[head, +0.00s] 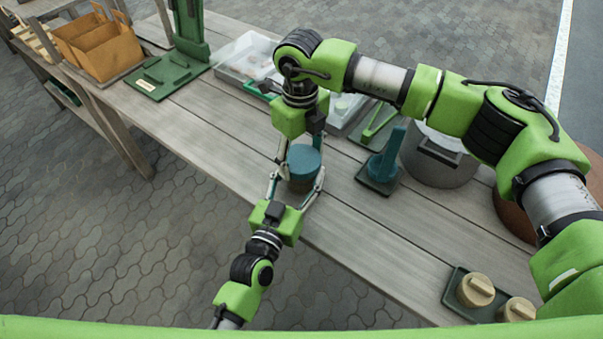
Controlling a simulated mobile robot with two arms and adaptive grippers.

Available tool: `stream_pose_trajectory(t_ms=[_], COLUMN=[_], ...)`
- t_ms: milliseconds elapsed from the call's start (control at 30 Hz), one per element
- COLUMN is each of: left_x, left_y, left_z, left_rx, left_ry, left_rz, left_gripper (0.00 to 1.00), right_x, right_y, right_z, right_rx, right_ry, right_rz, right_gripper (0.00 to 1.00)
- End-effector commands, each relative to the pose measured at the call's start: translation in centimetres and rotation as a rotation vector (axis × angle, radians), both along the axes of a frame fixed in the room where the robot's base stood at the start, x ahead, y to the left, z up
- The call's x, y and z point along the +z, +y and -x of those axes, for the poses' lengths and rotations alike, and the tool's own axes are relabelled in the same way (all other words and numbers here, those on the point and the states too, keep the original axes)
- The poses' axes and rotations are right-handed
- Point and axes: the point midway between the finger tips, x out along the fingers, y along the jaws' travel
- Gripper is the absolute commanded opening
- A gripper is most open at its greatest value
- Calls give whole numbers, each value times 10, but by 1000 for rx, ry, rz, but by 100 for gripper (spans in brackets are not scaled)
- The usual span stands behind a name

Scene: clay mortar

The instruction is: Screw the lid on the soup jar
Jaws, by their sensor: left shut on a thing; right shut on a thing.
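The soup jar (301,185) stands near the front edge of the wooden table, with a blue lid (304,160) on top of it. My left gripper (296,188) comes in from the front and is shut around the jar's body below the lid. My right gripper (299,154) comes down from above and behind, with its fingers shut on the lid. The lid looks level on the jar. The fingers hide part of its rim, so I cannot tell how tightly it sits.
A teal stand (384,164) and a grey pot (437,157) are right of the jar. A white tray (243,58) and a green board (168,74) lie behind. Two tan knobbed pieces (476,290) sit on a tray at front right. The table left of the jar is clear.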

Motion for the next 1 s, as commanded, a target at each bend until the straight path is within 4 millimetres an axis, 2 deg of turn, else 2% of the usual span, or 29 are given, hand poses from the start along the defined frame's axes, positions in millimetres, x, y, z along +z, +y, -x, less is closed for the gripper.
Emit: stream_pose_trajectory(t_ms=[300,467,633,667,700,1000], left_x=[0,0,0,0,0,0], left_y=[-1,-1,-1,-1,-1,0], left_z=[0,0,0,0,0,0], left_rx=[-1,-1,-1,-1,-1,0], left_ry=[1,1,1,1,1,0], left_rz=[2,2,2,2,2,1], left_gripper=[0,0,0,0,0,0], right_x=[-2,-1,-1,-1,-1,-1], right_y=[1,1,1,1,1,1], right_z=[1,0,0,0,0,0], right_rx=[-670,-948,-959,-958,-958,-957], right_ry=[-2,-4,-4,-4,-5,-5], right_rz=[0,1,1,1,1,1], right_gripper=[34,34,34,68,78,79])
